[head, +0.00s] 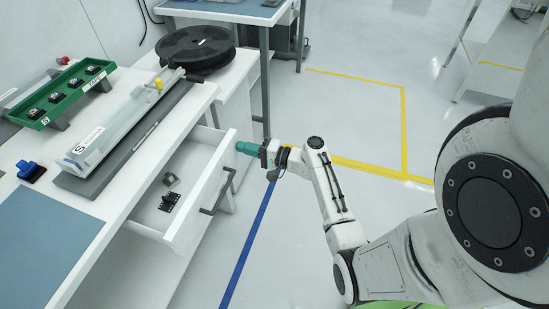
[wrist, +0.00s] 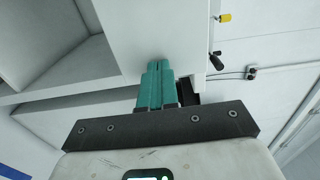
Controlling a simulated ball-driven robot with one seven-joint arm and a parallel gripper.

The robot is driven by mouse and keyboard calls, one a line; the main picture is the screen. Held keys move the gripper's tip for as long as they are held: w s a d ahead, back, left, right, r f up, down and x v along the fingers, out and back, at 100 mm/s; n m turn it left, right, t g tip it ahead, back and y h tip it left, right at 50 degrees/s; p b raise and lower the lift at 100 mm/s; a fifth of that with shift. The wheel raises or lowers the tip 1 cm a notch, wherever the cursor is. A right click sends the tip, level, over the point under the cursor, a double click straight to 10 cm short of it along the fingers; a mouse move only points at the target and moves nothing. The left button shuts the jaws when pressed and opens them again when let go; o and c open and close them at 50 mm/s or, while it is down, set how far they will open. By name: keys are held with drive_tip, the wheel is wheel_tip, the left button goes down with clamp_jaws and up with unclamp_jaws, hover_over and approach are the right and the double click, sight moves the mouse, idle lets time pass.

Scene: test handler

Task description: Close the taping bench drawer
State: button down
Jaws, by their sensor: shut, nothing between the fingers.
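The taping bench drawer (head: 200,198) is a white drawer pulled open beneath the bench top in the head view. A dark bar handle (head: 219,190) is on its front. My gripper (head: 240,148) has teal fingers, shut and empty, at the far end of the drawer front. In the wrist view the shut fingers (wrist: 157,66) point at a white panel, with a dark piece beside them at right. I cannot tell whether the fingertips touch the front.
Small parts (head: 169,200) lie in the drawer. The bench top holds a long clear-covered taping unit (head: 118,125), a green tray (head: 70,95), a black reel (head: 195,46) and a blue mat (head: 45,235). Open floor with a blue line (head: 247,240) lies right of the drawer.

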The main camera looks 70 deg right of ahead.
sight(209, 146)
drive_tip(key=w+b, duration=0.1)
drive_tip(key=w, duration=0.3)
drive_tip(key=w+b, duration=0.2)
drive_tip(key=w, duration=0.2)
drive_tip(key=w+b, duration=0.1)
drive_tip(key=w, duration=0.4)
drive_tip(key=shift+a+f+b, duration=0.15)
drive_tip(key=shift+a+b, duration=0.1)
drive_tip(key=shift+b, duration=0.05)
drive_tip(key=shift+w, duration=0.45)
drive_tip(key=shift+s, duration=0.1)
